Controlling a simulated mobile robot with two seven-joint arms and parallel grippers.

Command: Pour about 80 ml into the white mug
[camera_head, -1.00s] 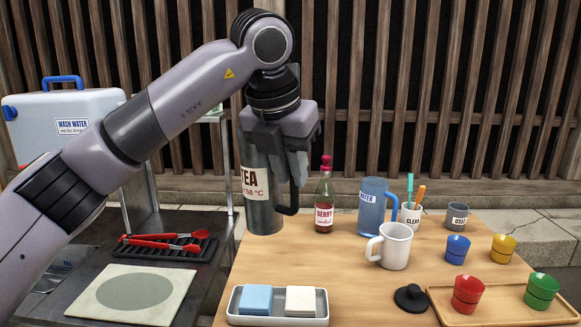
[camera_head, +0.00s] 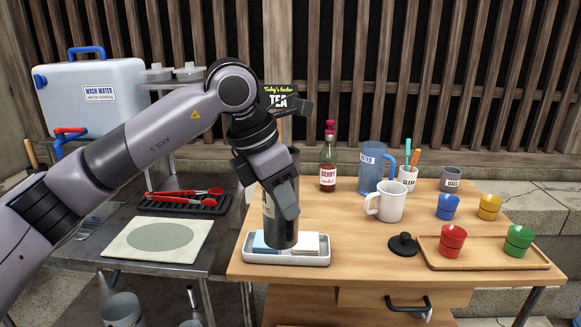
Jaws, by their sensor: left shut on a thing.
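The white mug (camera_head: 389,203) stands upright on the wooden table, its handle to the left. My left gripper (camera_head: 286,207) is shut on the grey metal tea flask (camera_head: 283,236), left of the mug. The flask looks near upright, and its base overlaps the sponge tray in view; the gripper hides much of its body and most of its label. I cannot see any liquid in the mug or flask. A black lid (camera_head: 403,246) lies on the table in front of the mug. My right gripper is not in view.
A berry bottle (camera_head: 328,172), a blue water jug (camera_head: 371,168) and a clean-spoon cup (camera_head: 407,178) stand behind the mug. The sponge tray (camera_head: 318,260) is at the front left. A wooden tray (camera_head: 486,262) with red and green cups is at the right.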

